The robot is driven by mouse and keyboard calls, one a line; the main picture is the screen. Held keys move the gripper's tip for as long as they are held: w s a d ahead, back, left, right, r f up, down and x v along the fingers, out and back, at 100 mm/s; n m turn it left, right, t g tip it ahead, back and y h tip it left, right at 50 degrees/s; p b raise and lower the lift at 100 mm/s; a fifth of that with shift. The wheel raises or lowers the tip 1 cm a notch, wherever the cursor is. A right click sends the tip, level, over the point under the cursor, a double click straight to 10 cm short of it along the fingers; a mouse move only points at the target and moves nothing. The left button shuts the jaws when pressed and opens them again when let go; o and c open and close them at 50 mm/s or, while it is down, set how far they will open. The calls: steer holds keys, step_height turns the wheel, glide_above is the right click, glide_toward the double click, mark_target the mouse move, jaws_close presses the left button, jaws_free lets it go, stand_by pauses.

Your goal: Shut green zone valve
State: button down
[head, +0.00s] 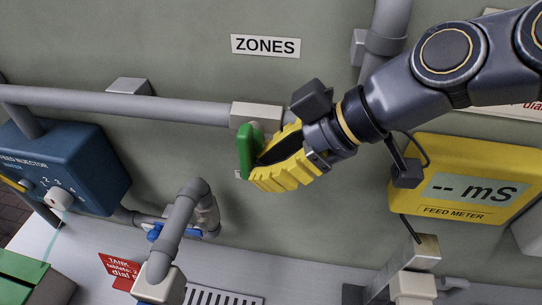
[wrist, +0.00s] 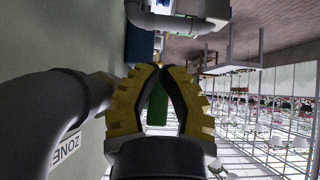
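The green zone valve handle (head: 244,152) is at the white valve body (head: 256,114) on the grey horizontal pipe, below the ZONES sign. In the head view its long side runs roughly up and down, across the pipe's line. My gripper (head: 263,162) has yellow ribbed fingers and comes from the right. In the wrist view the green handle (wrist: 157,106) shows between the dark inner pads, and the fingertips (wrist: 157,69) are drawn close together around it. The fingers hide part of the handle and its joint with the valve.
A grey pipe (head: 120,102) runs along the wall to a blue feed injector box (head: 68,165). A yellow feed meter (head: 465,190) is on the right. A bent grey pipe with a blue handle (head: 153,231) stands below left. The wall beneath my gripper is mostly clear.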

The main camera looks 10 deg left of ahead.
steer(key=shift+s+a+f, duration=0.1)
steer(key=shift+a+f, duration=0.15)
stand_by(0.7)
steer(key=shift+r, duration=0.1)
